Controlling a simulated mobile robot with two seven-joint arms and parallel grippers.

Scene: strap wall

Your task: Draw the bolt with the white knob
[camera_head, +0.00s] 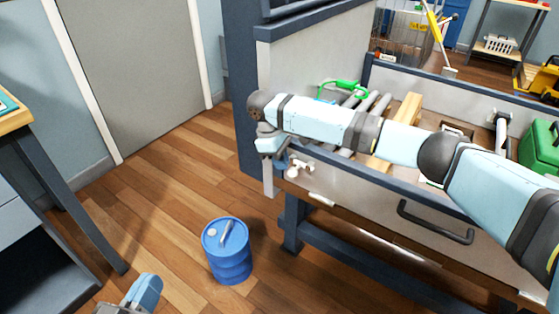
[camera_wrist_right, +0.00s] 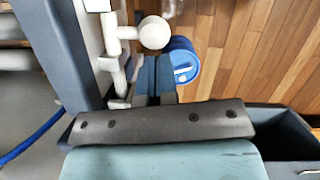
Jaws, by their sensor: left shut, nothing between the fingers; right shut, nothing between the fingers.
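The bolt (camera_head: 304,163) is a white bar fitting at the left end of the workbench front, with a round white knob (camera_head: 292,172). In the right wrist view the knob (camera_wrist_right: 154,32) stands out sideways from the white bolt bars (camera_wrist_right: 111,47). My right gripper (camera_head: 281,161) is shut and empty beside the bolt. In the wrist view its closed blue fingers (camera_wrist_right: 154,66) end just short of the knob; I cannot tell whether they touch it. My left gripper (camera_head: 144,290) is shut and empty, low at the bottom edge, partly cut off.
A blue barrel (camera_head: 228,250) stands on the wooden floor below the bolt. A drawer-like front with a dark handle (camera_head: 436,222) is right of the bolt. Pipes and a green clamp (camera_head: 340,85) lie in the bench tray behind my right arm.

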